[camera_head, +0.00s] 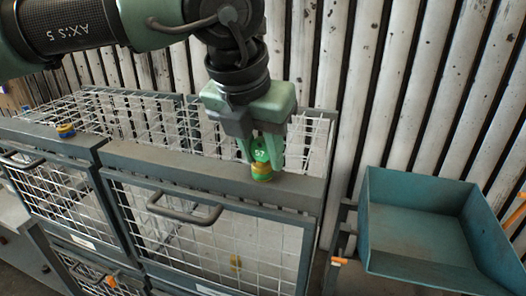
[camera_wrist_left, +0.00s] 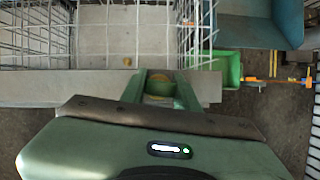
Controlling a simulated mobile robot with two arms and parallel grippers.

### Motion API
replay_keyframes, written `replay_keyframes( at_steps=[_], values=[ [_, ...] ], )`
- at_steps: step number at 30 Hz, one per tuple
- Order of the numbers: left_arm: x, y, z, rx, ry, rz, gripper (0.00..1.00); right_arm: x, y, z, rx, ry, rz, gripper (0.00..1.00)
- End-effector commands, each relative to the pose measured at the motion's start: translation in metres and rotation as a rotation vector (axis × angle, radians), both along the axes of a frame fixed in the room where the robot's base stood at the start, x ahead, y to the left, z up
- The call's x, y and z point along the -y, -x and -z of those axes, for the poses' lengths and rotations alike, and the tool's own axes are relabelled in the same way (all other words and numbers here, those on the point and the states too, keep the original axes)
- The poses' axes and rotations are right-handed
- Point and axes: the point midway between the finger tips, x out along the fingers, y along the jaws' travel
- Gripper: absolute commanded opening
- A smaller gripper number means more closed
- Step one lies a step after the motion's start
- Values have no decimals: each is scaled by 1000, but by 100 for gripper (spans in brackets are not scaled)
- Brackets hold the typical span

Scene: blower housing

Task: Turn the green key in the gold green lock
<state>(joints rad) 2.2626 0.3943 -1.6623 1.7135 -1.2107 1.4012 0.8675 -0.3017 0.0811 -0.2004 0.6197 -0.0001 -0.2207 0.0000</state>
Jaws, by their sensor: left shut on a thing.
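The green key (camera_head: 260,149), marked 57, stands upright in the gold and green lock (camera_head: 262,172) on the top rail of the right-hand wire cage. My left gripper (camera_head: 262,152) points down from above and is shut on the green key, with a finger on each side. In the left wrist view the gripper (camera_wrist_left: 160,92) reaches over the rail, and the gold top of the lock (camera_wrist_left: 158,88) shows between the fingers. The key is mostly hidden there. My right gripper is not in view.
Another lock, blue and yellow (camera_head: 66,131), sits on the left cage's rail. A wire cage door with a dark handle (camera_head: 185,212) faces front. A teal open tray (camera_head: 415,235) stands at the right. A slatted wall (camera_head: 400,90) is behind.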

Motion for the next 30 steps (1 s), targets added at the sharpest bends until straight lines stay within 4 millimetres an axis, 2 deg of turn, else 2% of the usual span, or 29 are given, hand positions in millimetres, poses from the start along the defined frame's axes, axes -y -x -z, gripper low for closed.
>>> replay_keyframes(
  at_steps=[6, 17, 24, 30],
  values=[
    [1, 0, -1, -2, 5, 241, 0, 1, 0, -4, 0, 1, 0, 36],
    [1, 0, -1, -1, 3, 289, 0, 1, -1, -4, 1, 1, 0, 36],
    [2, 1, -2, -5, 5, 548, 0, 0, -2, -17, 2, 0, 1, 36],
    [1, 1, -1, -3, 1, 675, 0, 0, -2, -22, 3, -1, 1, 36]
  ],
)
